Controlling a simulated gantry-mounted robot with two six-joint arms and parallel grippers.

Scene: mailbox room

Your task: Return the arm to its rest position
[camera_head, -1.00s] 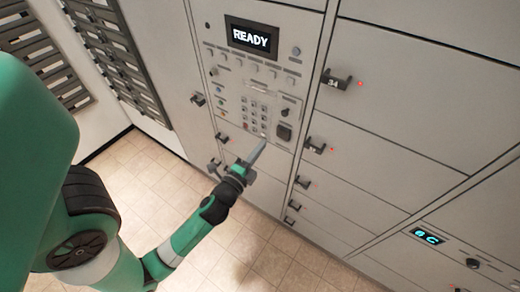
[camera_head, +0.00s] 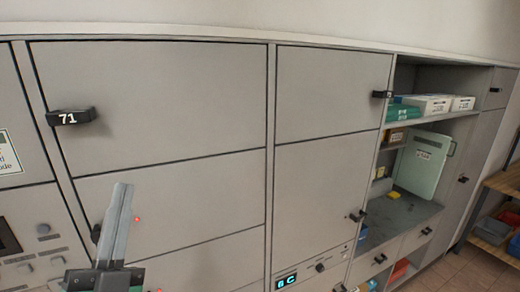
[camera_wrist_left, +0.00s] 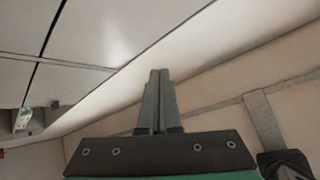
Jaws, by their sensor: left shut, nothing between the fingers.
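My left gripper (camera_head: 118,225) shows at the lower left of the head view, in front of the grey locker doors, with its fingers pointing up. The fingers are together and hold nothing. In the left wrist view the same gripper (camera_wrist_left: 158,90) is shut, with plain pale panels beyond it. I cannot tell from these frames whether the fingertips touch any surface, but no contact shows. The rest of my left arm is mostly below the frame.
A locker door with handle 71 (camera_head: 72,117) is at the upper left. The control panel (camera_head: 30,240) is partly visible at the left edge. A small display (camera_head: 287,281) is at bottom centre. An open shelf bay (camera_head: 440,117) holds boxes. A wooden rack (camera_head: 500,183) stands far right.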

